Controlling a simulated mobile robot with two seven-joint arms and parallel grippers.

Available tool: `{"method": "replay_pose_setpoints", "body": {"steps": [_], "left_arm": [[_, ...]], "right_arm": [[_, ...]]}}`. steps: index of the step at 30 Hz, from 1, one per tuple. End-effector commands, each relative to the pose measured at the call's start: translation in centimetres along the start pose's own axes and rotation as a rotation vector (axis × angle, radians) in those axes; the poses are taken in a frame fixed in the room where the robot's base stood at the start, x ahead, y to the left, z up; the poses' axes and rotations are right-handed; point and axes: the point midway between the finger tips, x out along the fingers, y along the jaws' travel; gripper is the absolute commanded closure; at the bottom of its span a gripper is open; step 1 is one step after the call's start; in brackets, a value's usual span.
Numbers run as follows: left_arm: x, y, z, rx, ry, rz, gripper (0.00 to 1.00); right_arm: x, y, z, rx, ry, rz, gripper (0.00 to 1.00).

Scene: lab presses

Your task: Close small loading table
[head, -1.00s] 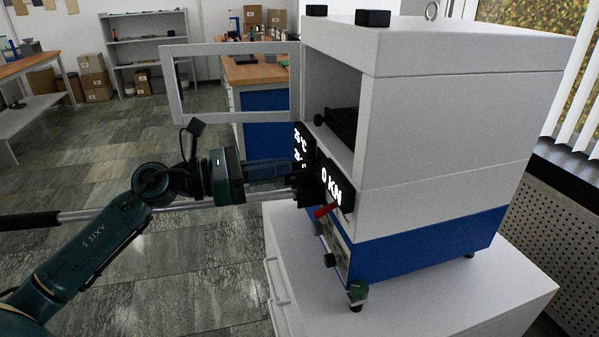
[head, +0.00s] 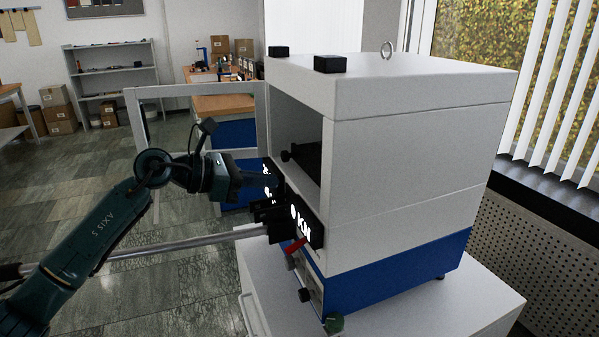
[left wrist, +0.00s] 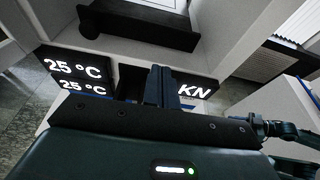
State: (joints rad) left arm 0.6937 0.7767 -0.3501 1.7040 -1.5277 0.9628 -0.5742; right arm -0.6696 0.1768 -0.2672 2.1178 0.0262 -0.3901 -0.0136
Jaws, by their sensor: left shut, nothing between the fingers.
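The white and blue press (head: 400,150) stands on a white cabinet, its chamber open at the front left. The small loading table appears to be the dark block (head: 308,160) with a black knob inside the chamber. It also shows as a dark plate (left wrist: 140,24) at the top of the left wrist view. My left gripper (head: 268,212) is in front of the press's display panel, below the chamber opening. In the left wrist view its fingers (left wrist: 158,86) are together and empty, in front of the panel between the temperature and KN readouts.
The framed press door (head: 195,90) stands swung open to the left. A long metal rod (head: 170,247) runs from the left toward the press front. A red lever (head: 294,246) and knobs sit below the display. The white cabinet (head: 470,305) carries the press; a window is at right.

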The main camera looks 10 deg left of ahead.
Motion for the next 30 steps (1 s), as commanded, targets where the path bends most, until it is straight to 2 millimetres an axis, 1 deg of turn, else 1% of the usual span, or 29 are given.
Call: {"method": "replay_pose_setpoints", "body": {"steps": [1, 3, 5, 6, 10, 15, 26, 28, 30], "left_arm": [[1.2, -0.1, 0.4, -0.001, -0.002, -0.004, 1.00], [2.6, -0.1, 0.4, -0.003, -0.003, -0.003, 1.00], [3.8, -0.1, 0.3, -0.002, -0.002, -0.002, 1.00], [4.4, -0.1, 0.7, -0.001, -0.004, -0.002, 1.00], [6.2, -0.1, 1.1, -0.001, -0.001, -0.001, 1.00], [7.2, 0.0, 1.2, 0.000, -0.001, 0.001, 1.00], [7.5, 0.0, 1.2, 0.001, -0.001, 0.001, 1.00], [8.0, 0.0, 1.4, 0.000, -0.002, 0.000, 1.00], [9.1, 0.0, 1.7, -0.001, -0.004, 0.000, 1.00]], "right_arm": [[-0.2, 0.0, -0.1, 0.000, -0.009, 0.001, 0.64], [-0.3, 0.1, 0.1, 0.000, -0.021, 0.004, 0.64], [-0.4, 0.3, 0.2, 0.000, -0.027, 0.008, 0.64], [-0.5, 0.5, 0.0, 0.000, -0.030, 0.012, 0.64], [-0.6, 1.0, 0.2, 0.000, -0.045, 0.024, 0.64], [-0.6, 1.1, 0.3, 0.007, -0.052, 0.029, 0.64], [-0.5, 1.0, 0.3, 0.011, -0.051, 0.031, 0.64], [-0.5, 1.0, 0.4, 0.011, -0.052, 0.031, 0.64], [-0.4, 1.0, 0.5, 0.011, -0.051, 0.030, 0.64]]}}
